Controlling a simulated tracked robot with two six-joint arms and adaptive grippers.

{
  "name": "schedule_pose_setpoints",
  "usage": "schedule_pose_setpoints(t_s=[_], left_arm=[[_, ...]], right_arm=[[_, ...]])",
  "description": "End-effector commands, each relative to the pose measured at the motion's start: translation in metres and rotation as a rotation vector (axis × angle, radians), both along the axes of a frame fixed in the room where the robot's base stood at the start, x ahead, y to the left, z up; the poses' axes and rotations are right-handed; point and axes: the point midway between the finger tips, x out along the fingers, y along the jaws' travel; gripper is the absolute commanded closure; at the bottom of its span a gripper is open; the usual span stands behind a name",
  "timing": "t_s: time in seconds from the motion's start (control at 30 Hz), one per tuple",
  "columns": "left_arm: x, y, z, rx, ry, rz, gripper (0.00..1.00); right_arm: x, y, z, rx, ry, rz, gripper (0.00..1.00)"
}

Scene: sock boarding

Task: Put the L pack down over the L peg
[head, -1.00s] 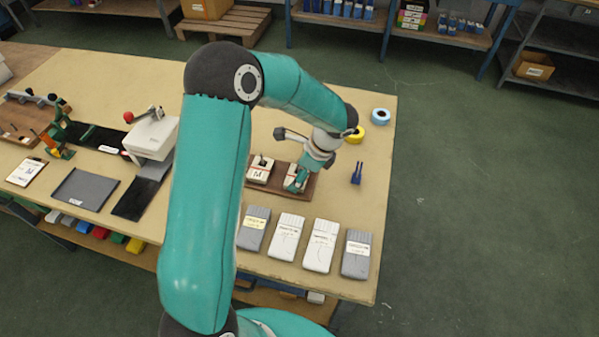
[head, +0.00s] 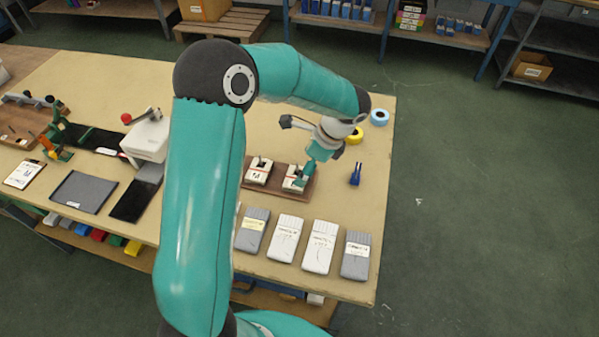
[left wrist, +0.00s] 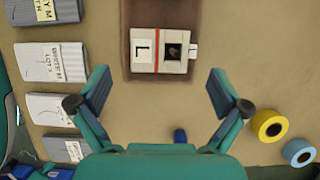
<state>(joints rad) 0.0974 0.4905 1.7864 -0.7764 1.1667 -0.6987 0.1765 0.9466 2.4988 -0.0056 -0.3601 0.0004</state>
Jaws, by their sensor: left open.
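The L pack (left wrist: 144,48) is a white block with an L label and a red stripe, on the brown board (left wrist: 128,70) in the left wrist view. A dark tip, likely the L peg (left wrist: 174,51), shows inside its square opening, so the pack appears to sit around it. In the head view the L pack (head: 291,184) is partly covered by my left gripper (head: 309,172). An M pack (head: 257,172) sits beside it on the board. In the left wrist view my left gripper (left wrist: 160,82) is open and empty, its fingers apart from the pack. My right gripper is not in view.
Grey and white labelled flat packs (head: 321,246) lie along the front edge. A yellow tape roll (left wrist: 269,126), a blue tape roll (left wrist: 298,152) and a small blue item (head: 355,174) lie right of the board. A white press-like device (head: 147,139) stands left.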

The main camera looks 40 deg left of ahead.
Motion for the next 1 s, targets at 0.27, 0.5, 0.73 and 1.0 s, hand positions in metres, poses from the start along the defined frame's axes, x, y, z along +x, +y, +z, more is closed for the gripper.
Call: schedule_pose_setpoints(t_s=[0.27,0.5,0.73,1.0], left_arm=[[0.011,-0.018,0.05,0.001,-0.003,0.0,0.0],[0.013,-0.024,0.067,0.0,0.001,0.0,0.0],[0.014,-0.024,0.067,0.0,0.001,0.0,0.0],[0.013,-0.024,0.068,0.0,0.001,0.0,0.0]], right_arm=[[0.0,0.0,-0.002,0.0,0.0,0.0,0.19],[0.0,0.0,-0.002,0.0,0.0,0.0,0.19],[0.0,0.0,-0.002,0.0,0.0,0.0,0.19],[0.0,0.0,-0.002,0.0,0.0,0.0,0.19]])
